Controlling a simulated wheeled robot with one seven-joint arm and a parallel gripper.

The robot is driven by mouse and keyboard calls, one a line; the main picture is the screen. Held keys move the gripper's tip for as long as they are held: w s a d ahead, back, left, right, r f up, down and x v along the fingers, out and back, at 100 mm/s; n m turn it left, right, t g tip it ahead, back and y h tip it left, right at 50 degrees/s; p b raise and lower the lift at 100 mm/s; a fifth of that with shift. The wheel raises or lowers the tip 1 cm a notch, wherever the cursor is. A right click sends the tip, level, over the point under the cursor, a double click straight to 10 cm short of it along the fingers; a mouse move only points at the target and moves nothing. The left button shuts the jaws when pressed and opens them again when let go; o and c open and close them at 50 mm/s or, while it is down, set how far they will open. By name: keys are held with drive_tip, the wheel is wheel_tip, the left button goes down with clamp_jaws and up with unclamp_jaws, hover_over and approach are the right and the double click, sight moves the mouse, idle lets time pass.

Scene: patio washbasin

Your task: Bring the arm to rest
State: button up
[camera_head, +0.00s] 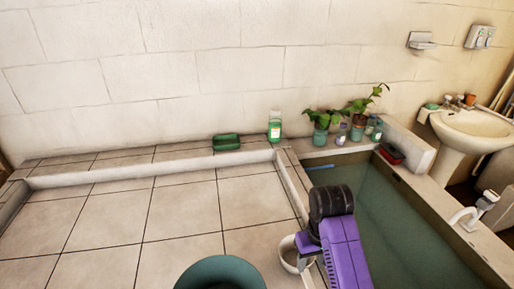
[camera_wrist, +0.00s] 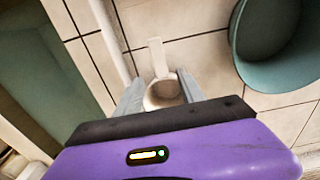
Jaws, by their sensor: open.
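My gripper (camera_wrist: 159,84) is open in the wrist view, with one grey finger on each side and no object visibly clamped. A white dipper with a round bowl (camera_wrist: 162,96) and a flat handle (camera_wrist: 157,56) shows between and beyond the fingers, over the tiles. I cannot tell how far below the fingertips it is. In the head view the dipper (camera_head: 288,254) stands by the basin's ledge, partly hidden by my purple and black arm, which also hides the fingers.
A teal bucket (camera_head: 222,274) stands on the tiles left of my arm. A water-filled basin (camera_head: 385,220) is to the right. A green box (camera_head: 226,142), a bottle (camera_head: 275,128) and potted plants (camera_head: 320,135) line the back. The left tiles (camera_head: 110,225) are clear.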

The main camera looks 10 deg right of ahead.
drive_tip(key=shift+w, duration=0.4)
drive_tip(key=w+r+t, duration=0.4)
drive_tip(key=w+t, duration=0.2)
drive_tip(key=w, duration=0.3)
drive_tip(key=s+a+r+t, duration=0.1)
drive_tip(key=s+r+t, duration=0.1)
drive_tip(key=s, duration=1.2)
drive_tip(key=s+a+r+t, duration=0.1)
drive_tip(key=s+r+t, duration=0.2)
drive_tip(key=s, duration=1.2)
drive_tip(key=s+a+r+t, duration=0.1)
drive_tip(key=s+r+t, duration=0.1)
drive_tip(key=s, duration=1.3)
drive_tip(key=shift+s+a+r+t+b, duration=0.2)
drive_tip(key=shift+r+t+b, duration=0.15)
drive_tip(key=shift+t, duration=0.35)
